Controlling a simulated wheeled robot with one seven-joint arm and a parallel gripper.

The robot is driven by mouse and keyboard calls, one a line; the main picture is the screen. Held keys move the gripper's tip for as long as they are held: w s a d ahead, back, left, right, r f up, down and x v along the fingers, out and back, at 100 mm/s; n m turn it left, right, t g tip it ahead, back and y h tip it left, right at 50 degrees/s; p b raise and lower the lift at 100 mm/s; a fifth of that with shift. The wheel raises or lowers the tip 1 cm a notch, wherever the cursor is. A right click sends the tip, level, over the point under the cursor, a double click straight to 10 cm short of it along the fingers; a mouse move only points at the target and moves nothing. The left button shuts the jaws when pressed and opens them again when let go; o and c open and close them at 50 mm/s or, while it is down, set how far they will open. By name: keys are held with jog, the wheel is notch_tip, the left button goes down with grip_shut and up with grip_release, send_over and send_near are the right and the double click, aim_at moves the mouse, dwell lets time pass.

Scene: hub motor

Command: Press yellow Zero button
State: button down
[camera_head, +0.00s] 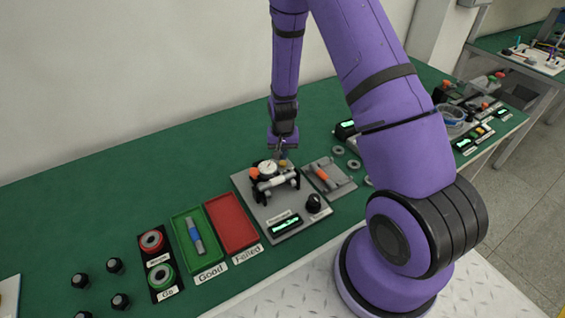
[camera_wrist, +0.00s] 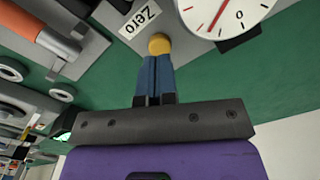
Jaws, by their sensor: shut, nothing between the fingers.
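The yellow Zero button (camera_wrist: 159,45) shows in the wrist view beside a white "Zero" label (camera_wrist: 140,19) and a dial gauge (camera_wrist: 225,15) with a red needle. My gripper (camera_wrist: 156,58) is shut and empty, with its blue fingertips right at the button's near edge. I cannot tell whether they touch it or press it. In the head view my gripper (camera_head: 281,152) is above the grey gauge station (camera_head: 243,188), close to the yellow button (camera_head: 283,163) and the white dial (camera_head: 267,168).
A green tray (camera_head: 178,223) labelled Good holds a blue-and-grey part. The red tray (camera_head: 232,222) labelled Failed is empty. Red and green ring gauges (camera_head: 152,241) lie on a black holder. A grey plate (camera_head: 340,190) with an orange-handled tool is right of the station.

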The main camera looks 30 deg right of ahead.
jog(key=shift+f, duration=1.4)
jog(key=shift+r, duration=0.15)
notch_tip(320, 180, up, 14)
dwell(1.3)
notch_tip(320, 180, up, 13)
jog(key=n+t, duration=0.1)
send_over(283, 163)
jog(key=s+a, duration=0.2)
jog(key=s, duration=0.1)
jog(key=s+a+r+n+t, duration=0.2)
jog(key=s+r, duration=0.4)
jog(key=r, duration=0.4)
jog(key=s+a+r+n+t, duration=0.1)
jog(key=s+r, duration=0.4)
jog(key=s, duration=0.4)
jog(key=s+r+n+t, duration=0.1)
jog(key=s+r+n, duration=0.1)
jog(key=s+r, duration=0.3)
jog(key=shift+s+a, duration=0.35)
jog(key=shift+s, duration=1.65)
